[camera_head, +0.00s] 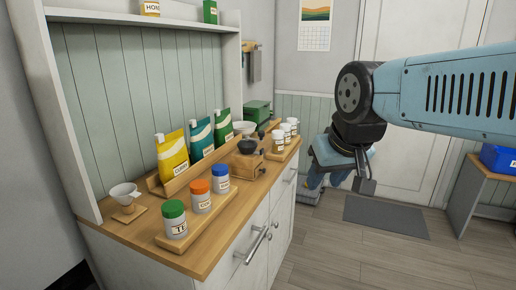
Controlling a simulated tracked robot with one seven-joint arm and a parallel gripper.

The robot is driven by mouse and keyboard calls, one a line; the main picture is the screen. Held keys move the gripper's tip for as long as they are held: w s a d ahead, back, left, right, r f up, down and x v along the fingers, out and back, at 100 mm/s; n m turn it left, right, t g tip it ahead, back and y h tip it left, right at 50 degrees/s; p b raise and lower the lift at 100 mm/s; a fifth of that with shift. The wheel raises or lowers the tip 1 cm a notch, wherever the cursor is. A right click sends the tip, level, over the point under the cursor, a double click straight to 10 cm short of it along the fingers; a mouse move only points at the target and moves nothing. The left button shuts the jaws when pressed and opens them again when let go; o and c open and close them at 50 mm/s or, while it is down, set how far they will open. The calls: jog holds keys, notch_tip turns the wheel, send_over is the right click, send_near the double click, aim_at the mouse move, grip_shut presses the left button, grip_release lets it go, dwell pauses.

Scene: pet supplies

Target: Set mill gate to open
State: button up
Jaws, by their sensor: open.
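A wooden mill with a dark bowl-shaped top (250,158) stands on the wooden counter, right of the seed bags. Its gate is too small to make out, so I cannot tell its setting. My gripper (338,185) hangs from my blue arm to the right of the counter, over the floor side. It is open and empty, well apart from the mill.
Yellow, teal and green bags (173,155) stand in a wooden rack behind jars with green, orange and blue lids (198,200). Several white-lidded jars (286,133) stand beyond the mill. A white dripper (125,195) is at left.

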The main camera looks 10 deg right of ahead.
jog(key=shift+o, duration=1.2)
jog(key=shift+w+r, duration=0.1)
jog(key=shift+w, duration=0.1)
jog(key=w+r+n+g+y, duration=0.1)
jog(key=w+n+y, duration=0.15)
jog(key=w, duration=0.75)
jog(key=w+r+n+y, duration=0.1)
jog(key=w+r+n, duration=0.15)
jog(key=w, duration=0.75)
jog(key=n+y, duration=0.4)
jog(key=n, duration=0.2)
send_near(263, 149)
jog(key=shift+t, duration=0.3)
jog(key=x, duration=0.9)
jog(key=shift+s+a, duration=0.1)
jog(key=shift+s, duration=0.05)
jog(key=shift+c, duration=0.3)
grip_shut()
